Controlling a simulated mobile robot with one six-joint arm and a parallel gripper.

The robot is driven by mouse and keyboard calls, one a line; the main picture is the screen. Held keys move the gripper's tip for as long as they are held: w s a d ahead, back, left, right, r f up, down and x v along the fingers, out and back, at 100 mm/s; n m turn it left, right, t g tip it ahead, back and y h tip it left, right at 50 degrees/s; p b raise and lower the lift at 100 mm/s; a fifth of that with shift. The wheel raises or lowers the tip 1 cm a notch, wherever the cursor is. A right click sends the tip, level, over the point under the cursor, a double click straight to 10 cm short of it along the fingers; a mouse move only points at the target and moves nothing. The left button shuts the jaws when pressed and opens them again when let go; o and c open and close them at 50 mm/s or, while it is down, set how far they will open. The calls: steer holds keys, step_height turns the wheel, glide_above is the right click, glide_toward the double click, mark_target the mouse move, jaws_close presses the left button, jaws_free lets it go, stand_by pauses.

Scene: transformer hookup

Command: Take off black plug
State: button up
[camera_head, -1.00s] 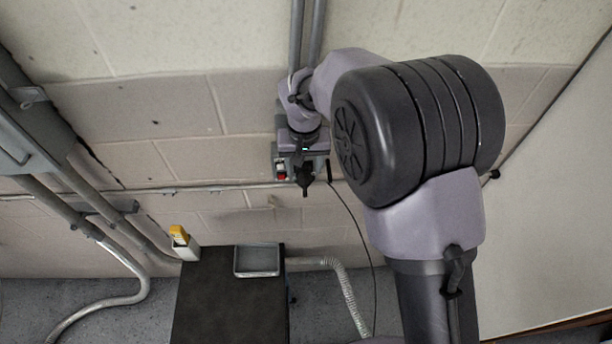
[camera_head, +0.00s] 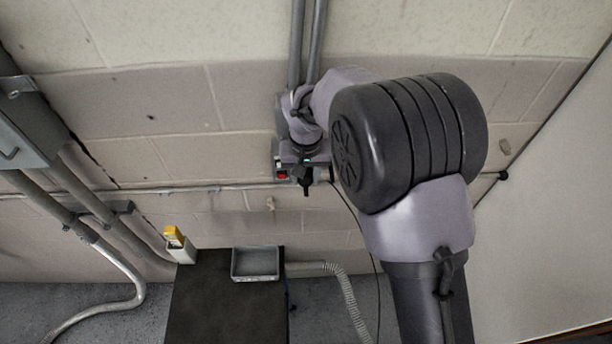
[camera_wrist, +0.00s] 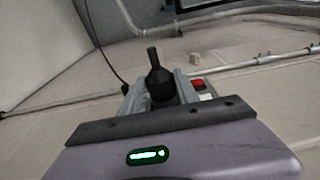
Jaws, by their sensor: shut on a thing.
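The black plug (camera_wrist: 159,83) stands out between the jaws of my gripper (camera_wrist: 162,92) in the wrist view, its thin end pointing away from the gripper. In the head view the plug (camera_head: 306,187) hangs just below my gripper (camera_head: 305,172), in front of a grey wall box (camera_head: 280,160). My gripper is shut on the plug. A red switch (camera_wrist: 198,84) shows beside the plug, and it also shows in the head view (camera_head: 281,175). My gripper hides much of the box, so I cannot tell whether the plug is still seated.
A dark table (camera_head: 228,310) stands below with a grey tray (camera_head: 255,264) at its back edge. A white holder (camera_head: 181,250) with a yellow item (camera_head: 173,236) is on the left. A black cable (camera_head: 362,228) hangs right of the box. Conduits (camera_head: 100,240) run down the left wall.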

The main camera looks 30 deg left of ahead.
mark_target(306, 189)
jaws_close()
steer(key=shift+s+f, duration=0.1)
steer(key=shift+s, duration=0.05)
steer(key=shift+s+d, duration=0.15)
steer(key=shift+s+d+b, duration=0.35)
steer(key=shift+s+b, duration=0.1)
steer(key=shift+s, duration=0.15)
steer(key=shift+s+d+b, duration=0.3)
steer(key=shift+s+b, duration=0.15)
steer(key=shift+s, duration=0.15)
steer(key=shift+s+d+b, duration=0.4)
steer(key=shift+s, duration=0.35)
steer(key=shift+s+d+b, duration=0.35)
steer(key=shift+s+d, duration=0.05)
steer(key=shift+s, duration=0.3)
steer(key=shift+s+d+b, duration=0.4)
steer(key=shift+s, duration=0.35)
